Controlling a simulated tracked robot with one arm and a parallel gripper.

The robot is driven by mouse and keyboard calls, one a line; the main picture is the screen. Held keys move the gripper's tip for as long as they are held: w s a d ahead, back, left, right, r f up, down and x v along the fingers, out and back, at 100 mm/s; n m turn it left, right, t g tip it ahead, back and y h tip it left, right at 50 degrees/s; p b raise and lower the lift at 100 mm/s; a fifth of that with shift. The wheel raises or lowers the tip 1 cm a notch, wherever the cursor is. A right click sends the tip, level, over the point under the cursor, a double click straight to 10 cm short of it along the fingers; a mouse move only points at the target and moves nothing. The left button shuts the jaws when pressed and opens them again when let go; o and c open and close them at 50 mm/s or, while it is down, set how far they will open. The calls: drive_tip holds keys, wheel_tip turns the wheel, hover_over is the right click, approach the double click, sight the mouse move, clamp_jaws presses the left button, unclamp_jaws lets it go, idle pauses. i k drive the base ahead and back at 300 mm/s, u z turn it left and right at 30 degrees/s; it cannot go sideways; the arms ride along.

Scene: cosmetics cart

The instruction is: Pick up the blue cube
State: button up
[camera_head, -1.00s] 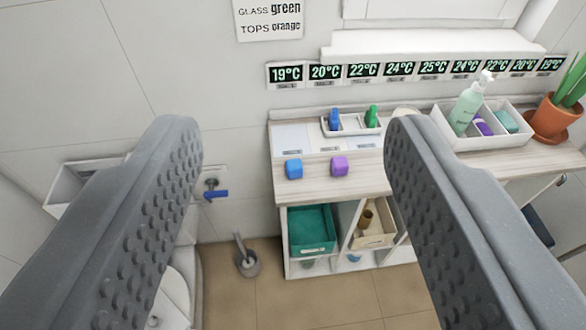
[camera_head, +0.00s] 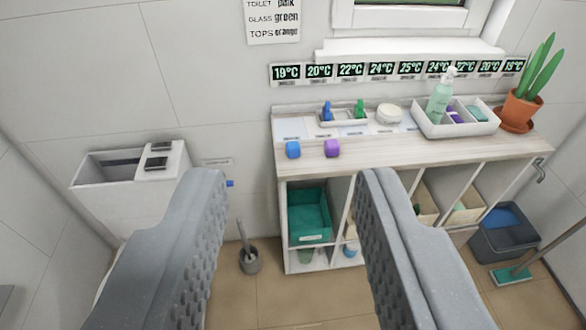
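The blue cube (camera_head: 293,150) sits on the light wooden top of the cart (camera_head: 400,155), near its left front corner. A purple cube (camera_head: 332,148) stands a little to its right, apart from it. My gripper (camera_head: 290,185) is open, with its two grey fingers wide apart in the lower part of the view. Nothing is between the fingers. The blue cube shows beyond the fingertips, in the gap between them and above them in the picture.
Behind the cubes stands a small tray (camera_head: 345,123) with blue and green items, next to a round white jar (camera_head: 389,114). A white caddy with a pump bottle (camera_head: 438,97) and a potted plant (camera_head: 522,105) stand to the right.

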sight(293, 149)
drive_tip(key=z, duration=0.55)
drive_tip(key=i, duration=1.1)
drive_tip(key=u, duration=0.25)
